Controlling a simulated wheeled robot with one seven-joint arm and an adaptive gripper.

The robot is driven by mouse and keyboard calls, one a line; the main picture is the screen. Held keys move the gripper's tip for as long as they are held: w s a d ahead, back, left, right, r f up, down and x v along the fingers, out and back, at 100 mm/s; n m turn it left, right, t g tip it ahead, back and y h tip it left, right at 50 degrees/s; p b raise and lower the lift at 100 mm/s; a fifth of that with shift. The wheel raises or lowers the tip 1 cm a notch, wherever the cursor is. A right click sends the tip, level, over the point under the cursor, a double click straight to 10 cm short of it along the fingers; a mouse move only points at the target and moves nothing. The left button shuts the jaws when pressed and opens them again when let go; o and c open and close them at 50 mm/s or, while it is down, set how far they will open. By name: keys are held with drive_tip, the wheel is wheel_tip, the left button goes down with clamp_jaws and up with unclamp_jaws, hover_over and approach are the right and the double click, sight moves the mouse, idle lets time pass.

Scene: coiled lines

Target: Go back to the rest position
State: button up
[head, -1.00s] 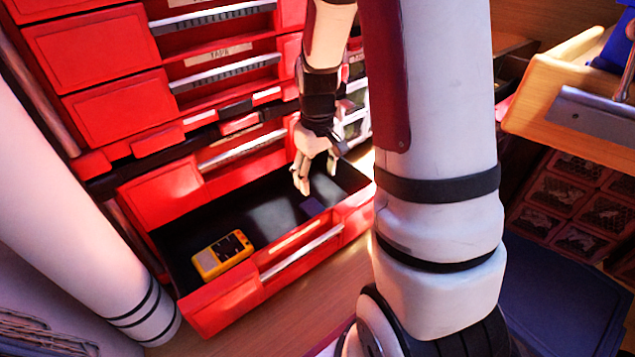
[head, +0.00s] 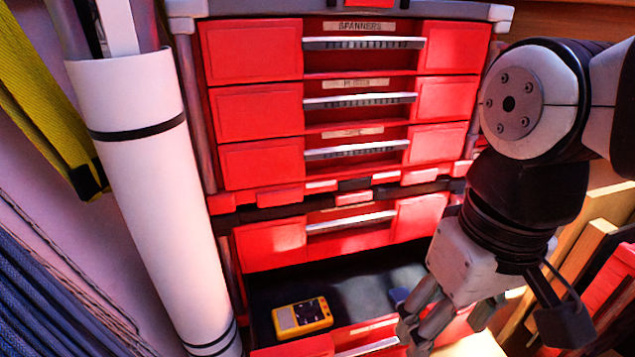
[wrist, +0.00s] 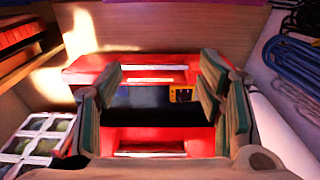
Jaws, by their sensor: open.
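My gripper (head: 432,318) is at the lower right of the head view, in front of the right end of the open drawer of a red tool chest. In the wrist view my gripper (wrist: 165,110) has its fingers spread wide with nothing between them. The open drawer (head: 285,352) has a black inside and a red front. A yellow device (head: 303,317) lies in it at the left, and it also shows in the wrist view (wrist: 182,94). A small dark blue thing (head: 399,297) lies in the drawer near my fingers, partly hidden.
The red tool chest (head: 250,52) has several shut drawers, one labelled SPANNERS. A white cylinder (head: 150,190) stands at its left. Wooden boards (head: 603,215) stand at the right. In the wrist view coiled blue lines (wrist: 293,62) lie at the right and a white gridded box (wrist: 32,140) at the left.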

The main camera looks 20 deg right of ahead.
drive_tip(key=s, duration=0.3)
drive_tip(key=shift+s+a, duration=0.1)
drive_tip(key=shift+a, duration=0.1)
wheel_tip(320, 180, up, 24)
drive_tip(key=t+p, duration=0.3)
drive_tip(key=p, duration=1.9)
drive_tip(key=shift+t, duration=0.3)
drive_tip(key=shift+s, duration=0.1)
